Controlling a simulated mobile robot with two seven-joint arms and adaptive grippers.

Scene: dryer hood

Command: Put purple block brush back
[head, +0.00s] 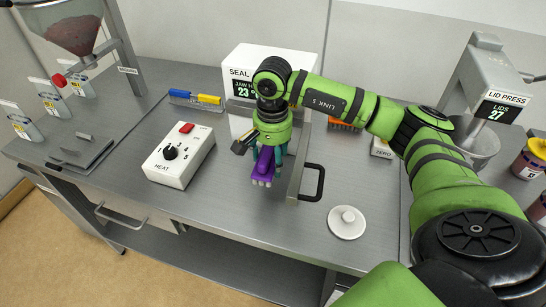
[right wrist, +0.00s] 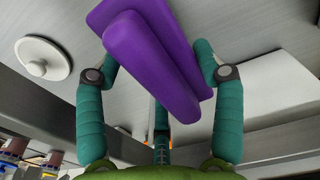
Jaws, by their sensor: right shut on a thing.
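The purple block brush (head: 263,168) is in my right gripper (head: 269,157), near the middle of the head view. Its pale bristle end points down, above or close to the steel bench; I cannot tell whether it touches. In the right wrist view the brush (right wrist: 150,62) fills the top centre, with teal fingers pressed on both of its sides. A blue and yellow tool (head: 195,98) lies in a holder at the back left of the bench. My left gripper is not in view.
The white heat box (head: 180,157) stands left of the brush. A grey panel with a black handle (head: 315,182) is close on the right. A white knobbed lid (head: 346,222) lies front right. The seal unit (head: 245,60) stands behind. The bench front (head: 235,215) is clear.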

